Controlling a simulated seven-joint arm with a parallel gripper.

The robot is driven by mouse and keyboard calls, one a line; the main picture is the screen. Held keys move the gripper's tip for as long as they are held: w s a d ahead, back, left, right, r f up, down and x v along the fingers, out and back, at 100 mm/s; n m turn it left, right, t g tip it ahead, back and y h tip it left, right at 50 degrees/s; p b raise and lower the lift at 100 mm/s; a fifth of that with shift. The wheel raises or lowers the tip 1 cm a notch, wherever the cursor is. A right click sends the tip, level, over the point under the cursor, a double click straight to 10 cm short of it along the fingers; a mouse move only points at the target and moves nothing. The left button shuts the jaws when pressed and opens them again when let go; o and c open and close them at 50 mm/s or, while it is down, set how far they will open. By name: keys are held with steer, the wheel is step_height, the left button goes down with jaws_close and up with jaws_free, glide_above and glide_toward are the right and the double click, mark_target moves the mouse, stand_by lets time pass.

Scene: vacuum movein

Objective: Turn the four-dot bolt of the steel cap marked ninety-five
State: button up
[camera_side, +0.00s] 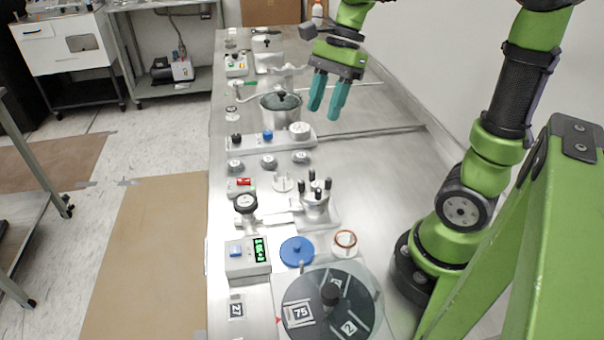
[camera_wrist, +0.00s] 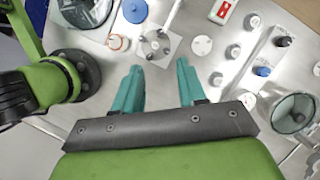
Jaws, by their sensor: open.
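I cannot read a ninety-five mark or four dots on anything in either view. A round steel piece with several black-topped posts (camera_side: 314,206) stands on a plate at mid-bench in the side view; it may be the cap with its bolts. It also shows in the wrist view (camera_wrist: 155,46), just beyond my fingertips. My gripper (camera_side: 323,112) has two teal fingers, apart and empty, pointing down above the bench near the glass-lidded pot (camera_side: 281,105). In the wrist view my gripper (camera_wrist: 158,68) has clear space between its fingers.
A row of low steel knobs (camera_side: 268,161) lies near the bench middle. A blue disc (camera_side: 297,251), a copper-rimmed ring (camera_side: 344,242), a box with a green display (camera_side: 248,259) and a large glass-topped disc (camera_side: 356,304) fill the near end. Bare bench lies right of the knobs.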

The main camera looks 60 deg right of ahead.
mark_target(301, 181)
steer(key=x, duration=1.6)
steer(key=shift+w, duration=0.1)
steer(key=shift+c, duration=0.5)
jaws_close()
